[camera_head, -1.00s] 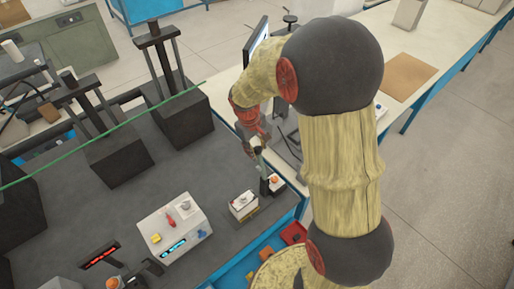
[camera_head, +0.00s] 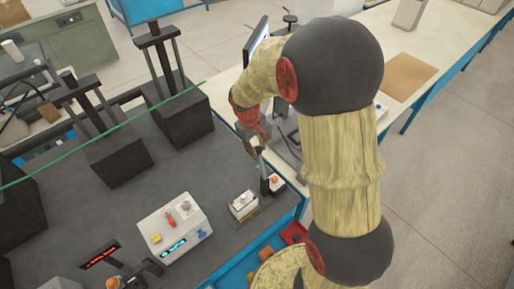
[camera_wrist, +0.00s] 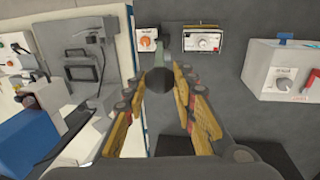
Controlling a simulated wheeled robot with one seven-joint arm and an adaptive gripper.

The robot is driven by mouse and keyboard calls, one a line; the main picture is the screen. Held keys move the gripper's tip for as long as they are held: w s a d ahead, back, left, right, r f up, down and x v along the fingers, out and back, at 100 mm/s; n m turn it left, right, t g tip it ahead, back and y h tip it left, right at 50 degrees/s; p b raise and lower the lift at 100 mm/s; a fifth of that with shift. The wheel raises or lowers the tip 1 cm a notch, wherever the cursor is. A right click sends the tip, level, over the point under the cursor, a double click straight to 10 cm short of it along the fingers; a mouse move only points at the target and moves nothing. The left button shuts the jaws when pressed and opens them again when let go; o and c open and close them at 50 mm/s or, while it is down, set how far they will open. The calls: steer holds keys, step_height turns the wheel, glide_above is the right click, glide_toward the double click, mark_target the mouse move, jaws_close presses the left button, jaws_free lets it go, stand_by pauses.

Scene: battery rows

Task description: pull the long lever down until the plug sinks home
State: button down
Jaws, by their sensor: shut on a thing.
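The long lever (camera_head: 262,168) shows in the head view as a thin grey-green bar rising from a small dark mount at the bench's front edge. In the wrist view the lever (camera_wrist: 157,57) runs away from me and ends in a dark round knob (camera_wrist: 159,82). My gripper (camera_head: 257,146) is at the lever's upper end. I cannot make out the plug in either view.
An orange-knobbed box (camera_head: 276,183) stands by the lever's foot. A small white meter box (camera_head: 242,204) is left of it, then a larger white box (camera_head: 172,228) with a blue display. Black press-like stands (camera_head: 180,120) are at the back. A green line crosses the bench.

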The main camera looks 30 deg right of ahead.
steer(key=shift+a, duration=0.1)
steer(key=s+a+f+t+h+b, duration=0.1)
steer(key=a+f+h+b, duration=0.4)
steer(key=a+f+b, duration=0.5)
steer(key=s+a+f+t+h+b, duration=0.1)
steer(key=s+a+f+h+b, duration=0.2)
steer(key=a+f+h+b, duration=0.3)
steer(key=shift+a+f+h+b, duration=0.3)
steer(key=shift+a+f+b, duration=1.85)
steer(key=shift+b, duration=3.05)
steer(key=shift+a+r, duration=0.15)
steer(key=shift+r, duration=0.05)
steer(key=c, duration=1.5)
jaws_free()
steer(key=shift+o, duration=0.2)
steer(key=v, duration=1.2)
steer(key=shift+s, duration=0.15)
